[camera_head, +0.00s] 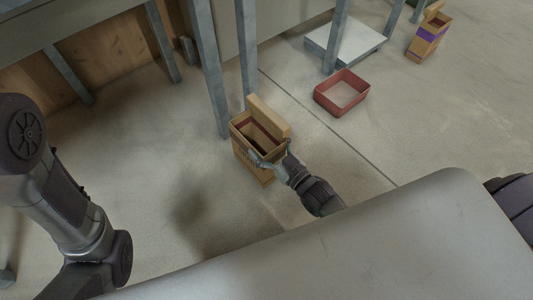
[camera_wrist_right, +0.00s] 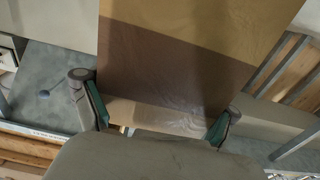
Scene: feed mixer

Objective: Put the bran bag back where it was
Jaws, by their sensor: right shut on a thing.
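A tan open-topped bag with a dark red-brown band (camera_head: 242,152), which I take to be the bran bag, is upright or nearly so near the centre of the head view. Its flap stands up at the back. My right gripper (camera_head: 268,158) is shut on its near upper side. In the right wrist view the bag's tan and brown side (camera_wrist_right: 180,55) fills the space between the two fingers of the gripper (camera_wrist_right: 158,112). I cannot tell whether its bottom touches the floor. My left arm is at the left; its gripper is not visible.
Metal posts (camera_head: 248,50) stand just behind the bag. A red tray (camera_head: 322,98) lies on the floor to the right, before a low white platform (camera_head: 345,42). A purple-banded bag (camera_head: 428,38) stands at the far right. Open floor (camera_head: 140,130) lies to the left.

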